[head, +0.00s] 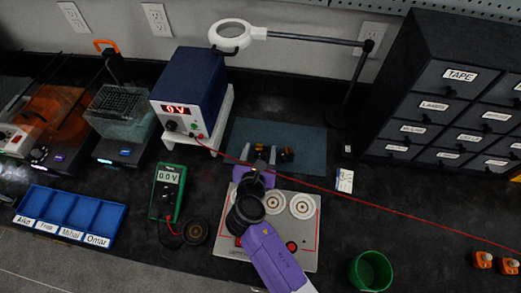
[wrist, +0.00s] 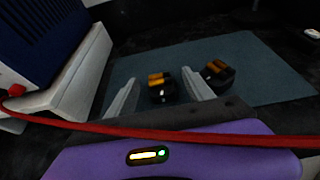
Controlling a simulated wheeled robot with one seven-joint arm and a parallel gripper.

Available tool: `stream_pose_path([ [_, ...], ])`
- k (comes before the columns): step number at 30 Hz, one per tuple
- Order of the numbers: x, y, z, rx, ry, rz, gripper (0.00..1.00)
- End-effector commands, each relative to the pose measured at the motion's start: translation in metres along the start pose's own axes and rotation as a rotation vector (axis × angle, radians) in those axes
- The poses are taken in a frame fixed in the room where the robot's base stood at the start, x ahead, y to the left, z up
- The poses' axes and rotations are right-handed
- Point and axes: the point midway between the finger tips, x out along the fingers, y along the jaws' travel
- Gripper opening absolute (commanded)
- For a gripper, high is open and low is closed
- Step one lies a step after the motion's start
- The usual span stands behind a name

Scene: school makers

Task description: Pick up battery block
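Two black-and-orange battery blocks lie on a blue-grey mat (head: 305,135). One block (wrist: 162,90) shows between my fingers in the wrist view, with a gap on either side. The other block (wrist: 219,76) is just right of my right finger; it also shows in the head view (head: 287,155). My purple gripper (head: 259,155) is open at the mat's front part, its fingers pointing toward the back. In the wrist view my gripper (wrist: 160,78) looks empty. I cannot tell how far the fingertips are from the first block.
A red cable (head: 350,193) runs from the blue power supply (head: 188,90) across my gripper to the right. A grey panel with round dials (head: 303,207) lies in front. A green multimeter (head: 167,190) is left, a green cup (head: 371,271) front right, drawers (head: 445,95) back right.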

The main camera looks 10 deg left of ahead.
Motion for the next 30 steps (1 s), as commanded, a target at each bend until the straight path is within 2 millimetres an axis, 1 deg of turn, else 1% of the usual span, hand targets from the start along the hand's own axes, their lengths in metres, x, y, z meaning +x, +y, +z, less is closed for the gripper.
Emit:
stream_pose_path([
  [1,0.0,0.0,0.0,0.0,0.0,0.0,0.49],
  [5,0.0,0.0,0.0,0.0,0.0,0.0,0.24],
  [6,0.0,0.0,0.0,0.0,0.0,0.0,0.16],
  [8,0.0,0.0,0.0,0.0,0.0,0.0,0.04],
  [9,0.0,0.0,0.0,0.0,0.0,0.0,0.0],
  [17,-0.001,0.0,0.001,0.0,-0.001,0.0,0.0],
  [22,-0.004,0.0,0.011,0.001,-0.001,0.0,0.0],
  [26,-0.013,0.001,0.03,0.003,-0.003,0.001,0.0],
  [29,-0.022,0.001,0.053,0.004,-0.004,0.002,0.0],
  [30,-0.026,0.001,0.064,0.005,-0.005,0.002,0.0],
])
